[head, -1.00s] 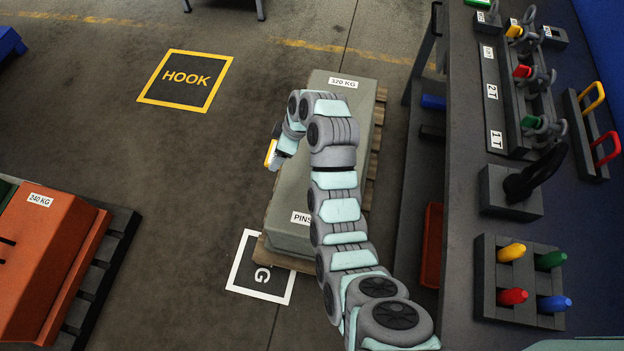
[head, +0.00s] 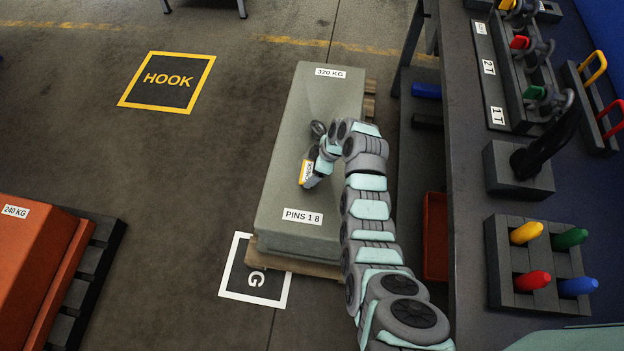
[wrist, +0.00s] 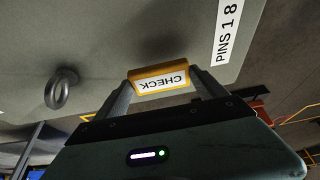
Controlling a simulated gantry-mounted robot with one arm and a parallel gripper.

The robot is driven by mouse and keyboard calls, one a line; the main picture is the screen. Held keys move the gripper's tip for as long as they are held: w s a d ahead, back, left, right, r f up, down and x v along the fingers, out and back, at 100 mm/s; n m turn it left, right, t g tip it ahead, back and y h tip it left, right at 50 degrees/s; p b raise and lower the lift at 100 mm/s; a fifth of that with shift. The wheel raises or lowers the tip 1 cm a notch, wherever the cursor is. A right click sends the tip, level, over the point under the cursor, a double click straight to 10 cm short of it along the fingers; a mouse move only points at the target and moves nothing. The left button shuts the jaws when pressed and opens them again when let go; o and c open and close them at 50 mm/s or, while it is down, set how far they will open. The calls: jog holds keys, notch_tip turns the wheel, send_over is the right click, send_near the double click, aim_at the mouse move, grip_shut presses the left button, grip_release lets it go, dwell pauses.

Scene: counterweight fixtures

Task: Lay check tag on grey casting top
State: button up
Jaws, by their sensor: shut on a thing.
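The check tag (head: 304,173) is a small yellow-orange piece with a white label. In the wrist view the tag (wrist: 160,79) reads CHECK and sits between the two fingertips. My gripper (head: 308,175) is shut on it, and in the wrist view the gripper (wrist: 163,86) shows both fingers at its ends. The grey casting (head: 330,98) is a long block labelled 320 KG and PINS 1 8. Its top also fills much of the wrist view (wrist: 120,35). The tag appears over the casting top near the PINS label; I cannot tell whether they touch.
A lifting eye (wrist: 62,90) stands up from the casting top beside my gripper. The casting rests on a wooden pallet (head: 300,262). A workbench (head: 470,190) with hooks and coloured pegs stands right. An orange casting (head: 35,265) is at left. HOOK floor square (head: 168,82) is clear.

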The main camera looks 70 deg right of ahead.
jog(key=shift+f+b, duration=0.75)
jog(key=shift+f, duration=2.05)
jog(key=shift+f, duration=0.1)
jog(key=shift+f, duration=0.15)
jog(key=o, duration=1.3)
jog(key=shift+r, duration=0.2)
jog(key=shift+r, duration=0.25)
jog(key=p+v, duration=0.3)
jog(key=v, duration=0.8)
jog(key=shift+s+r+p, duration=0.2)
jog(key=shift+r+p, duration=0.1)
jog(key=shift+p, duration=0.05)
